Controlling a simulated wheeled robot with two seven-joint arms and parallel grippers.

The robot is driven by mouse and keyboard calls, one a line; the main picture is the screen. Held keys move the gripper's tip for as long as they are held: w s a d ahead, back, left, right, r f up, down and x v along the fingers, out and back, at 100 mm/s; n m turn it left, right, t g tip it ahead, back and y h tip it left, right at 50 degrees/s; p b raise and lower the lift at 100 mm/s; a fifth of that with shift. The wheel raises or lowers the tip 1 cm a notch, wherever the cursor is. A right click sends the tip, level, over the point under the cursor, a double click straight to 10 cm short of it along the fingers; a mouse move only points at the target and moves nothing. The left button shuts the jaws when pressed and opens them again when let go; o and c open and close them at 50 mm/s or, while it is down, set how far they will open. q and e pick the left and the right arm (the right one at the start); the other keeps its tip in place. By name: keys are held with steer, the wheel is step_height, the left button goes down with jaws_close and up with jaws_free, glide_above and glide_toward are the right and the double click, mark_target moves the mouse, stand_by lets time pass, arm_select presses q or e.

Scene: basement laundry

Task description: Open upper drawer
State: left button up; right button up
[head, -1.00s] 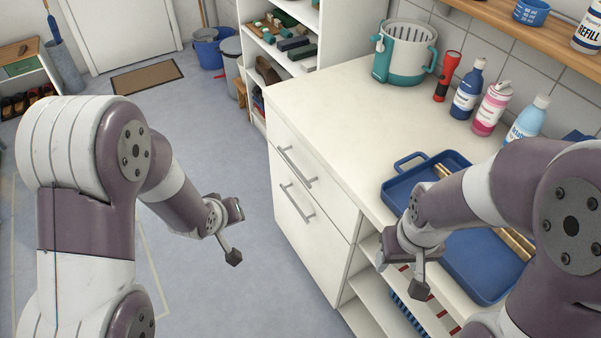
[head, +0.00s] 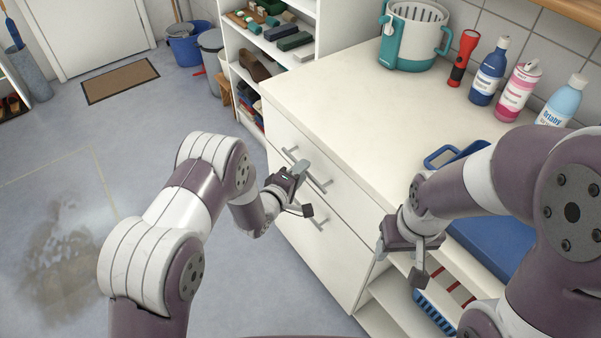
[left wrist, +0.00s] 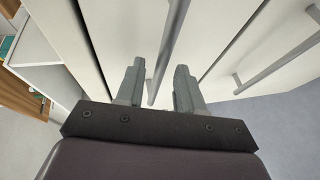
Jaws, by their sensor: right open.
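The white cabinet's upper drawer (head: 335,205) is shut, with a grey bar handle (head: 322,184) on its front. My left gripper (head: 304,190) is open at this handle, partly covering it in the head view. In the left wrist view, the upper handle (left wrist: 168,50) runs through the gap between the two fingers, apart from both; I cannot tell whether it is deep enough between them. The lower drawer (head: 310,248) is also shut; its handle shows at right in the left wrist view (left wrist: 280,64). My right gripper (head: 402,262) is open and empty above the open shelves.
The countertop (head: 345,110) holds a white-and-teal bucket (head: 413,38), a red torch (head: 462,58), several bottles and a blue tray (head: 490,245). Open shelves with a blue basket (head: 435,312) lie right of the drawers.

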arm_select(q)
steer(key=shift+w+d, duration=0.15)
steer(key=shift+w, duration=0.05)
jaws_close()
stand_by(1.4)
